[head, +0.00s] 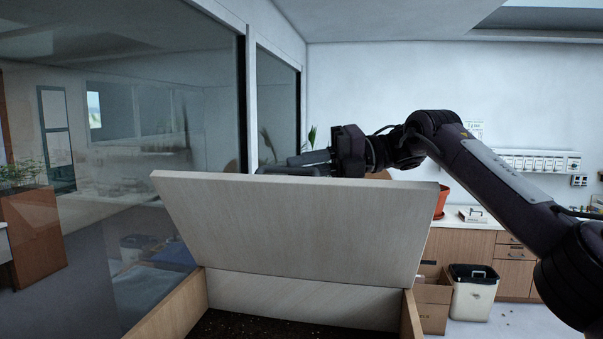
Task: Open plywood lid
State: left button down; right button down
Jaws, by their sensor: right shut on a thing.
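The plywood lid (290,222) is pale and stands raised and tilted above a wooden box (185,305) in the head view. Its inner face is turned to me. Dark soil (270,329) shows inside the open box below. My right gripper (285,166) is at the lid's upper edge, with its fingers pointing left. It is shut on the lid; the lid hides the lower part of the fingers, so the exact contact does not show. My left gripper is not in view.
A glass wall (120,100) runs along the left. At the right are a cardboard box (433,300), a white bin with a black lid (473,290) and a wooden cabinet (515,277). An orange pot (441,201) shows partly behind the lid.

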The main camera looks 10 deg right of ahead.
jog(key=shift+w, duration=0.1)
jog(key=c, duration=1.5)
grip_release()
jog(key=shift+w+d+f, duration=0.1)
jog(key=shift+w, duration=0.05)
jog(key=shift+o, duration=0.2)
jog(key=d+r, duration=0.1)
jog(key=d, duration=0.6)
jog(key=shift+d+b, duration=0.35)
jog(key=shift+b, duration=0.05)
